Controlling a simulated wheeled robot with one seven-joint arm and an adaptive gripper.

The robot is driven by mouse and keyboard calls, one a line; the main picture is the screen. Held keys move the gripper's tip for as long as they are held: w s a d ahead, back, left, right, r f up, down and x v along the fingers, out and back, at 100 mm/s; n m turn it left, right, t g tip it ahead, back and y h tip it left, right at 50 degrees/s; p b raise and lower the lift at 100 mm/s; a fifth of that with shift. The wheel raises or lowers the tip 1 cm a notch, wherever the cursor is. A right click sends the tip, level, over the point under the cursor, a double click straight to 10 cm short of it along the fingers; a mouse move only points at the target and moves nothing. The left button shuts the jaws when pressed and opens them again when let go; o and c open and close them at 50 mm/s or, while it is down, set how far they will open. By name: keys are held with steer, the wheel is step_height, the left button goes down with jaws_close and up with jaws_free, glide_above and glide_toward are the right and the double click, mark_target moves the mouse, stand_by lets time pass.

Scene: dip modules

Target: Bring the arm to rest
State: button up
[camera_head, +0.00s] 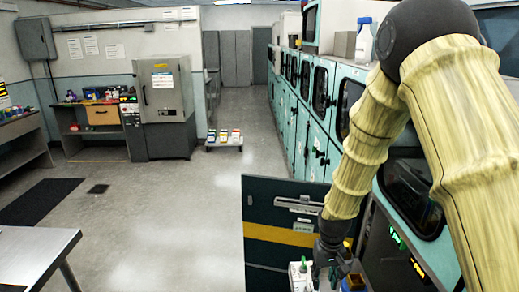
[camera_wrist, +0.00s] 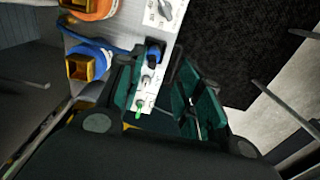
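My arm is stretched out and down, and my gripper (camera_head: 333,264) is low beside an open dark cabinet door (camera_head: 283,222) with a yellow stripe. In the wrist view, my gripper (camera_wrist: 162,92) has its two green-padded fingers apart. A white module (camera_wrist: 147,93) with small switches and a green-tipped part shows by the left finger. I cannot tell whether they touch. A white module (camera_head: 299,276) with a green top also shows left of the gripper in the head view. I see nothing clearly held.
Orange cable (camera_wrist: 95,8) and blue cable (camera_wrist: 92,50) coils lie close to the gripper. Teal cabinets (camera_head: 312,110) line the right side. A metal table (camera_head: 35,250) stands at lower left. The floor between is mostly free, with a low platform (camera_head: 224,146) farther back.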

steer(key=s+d+f+b, duration=0.1)
steer(key=s+f+b, duration=0.1)
steer(key=s+f, duration=0.7)
steer(key=s+d+f+b, duration=0.1)
steer(key=s+f+b, duration=0.3)
steer(key=f, duration=0.8)
steer(key=s+f+b, duration=0.1)
steer(key=s+f, duration=0.3)
steer(key=s, duration=0.3)
steer(key=s+f+b, duration=0.1)
steer(key=s+f, duration=0.3)
steer(key=s, duration=0.4)
steer(key=s+d+f+b, duration=0.1)
steer(key=s+f, duration=0.3)
steer(key=s, duration=0.3)
steer(key=shift+s+f+m+b, duration=0.3)
steer(key=shift+f, duration=0.1)
steer(key=shift+d, duration=0.1)
